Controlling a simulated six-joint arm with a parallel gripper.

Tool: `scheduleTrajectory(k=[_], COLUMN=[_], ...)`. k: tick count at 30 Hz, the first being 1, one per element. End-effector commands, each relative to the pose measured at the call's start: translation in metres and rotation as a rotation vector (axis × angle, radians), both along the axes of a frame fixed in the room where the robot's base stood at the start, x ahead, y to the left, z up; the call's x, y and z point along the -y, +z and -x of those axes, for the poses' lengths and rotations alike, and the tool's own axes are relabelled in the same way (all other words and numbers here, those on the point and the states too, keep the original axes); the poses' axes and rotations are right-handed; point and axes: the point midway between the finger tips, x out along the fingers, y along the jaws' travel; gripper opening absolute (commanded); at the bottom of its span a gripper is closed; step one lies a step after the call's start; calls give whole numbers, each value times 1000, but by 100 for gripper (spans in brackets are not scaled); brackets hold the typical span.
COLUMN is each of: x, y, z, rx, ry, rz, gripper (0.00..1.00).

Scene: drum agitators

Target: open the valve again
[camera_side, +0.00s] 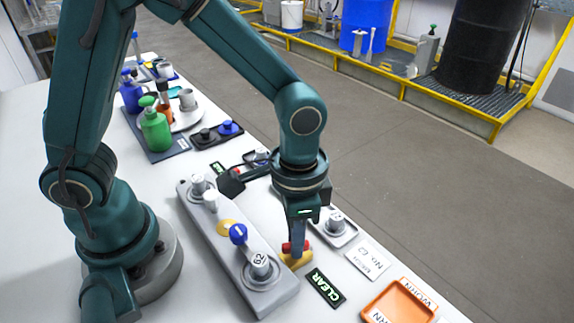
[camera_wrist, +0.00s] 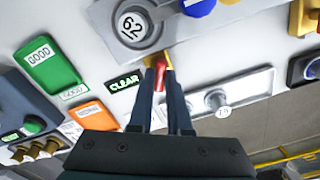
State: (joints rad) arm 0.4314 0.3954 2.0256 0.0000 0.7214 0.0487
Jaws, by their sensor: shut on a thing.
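A small valve with a yellow body (camera_side: 296,262) and a red handle (camera_side: 287,247) sits on the white table, beside the long grey panel. My gripper (camera_side: 297,248) points down at it from above, with its fingers shut on the red handle. In the wrist view the red handle (camera_wrist: 160,76) shows between the two dark fingers (camera_wrist: 161,74). The yellow body (camera_wrist: 152,60) shows just beyond the fingertips and is partly hidden by them. The handle's exact angle is hard to tell.
The grey panel (camera_side: 212,222) carries a numbered knob (camera_side: 260,264) and a blue knob (camera_side: 238,233) close to the valve. A CLEAR label (camera_side: 326,288) lies nearby. An orange tray (camera_side: 400,303) stands at the front right. A green GOOD tray (camera_wrist: 48,63) shows in the wrist view.

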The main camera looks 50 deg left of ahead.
Motion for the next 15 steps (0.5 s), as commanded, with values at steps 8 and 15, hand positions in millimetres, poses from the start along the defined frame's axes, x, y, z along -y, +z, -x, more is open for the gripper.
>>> scheduleTrajectory(k=[8,15], x=[1,1], y=[0,0], z=[-1,-1], rx=[3,3], ry=[240,391], rz=[3,3], gripper=[0,0])
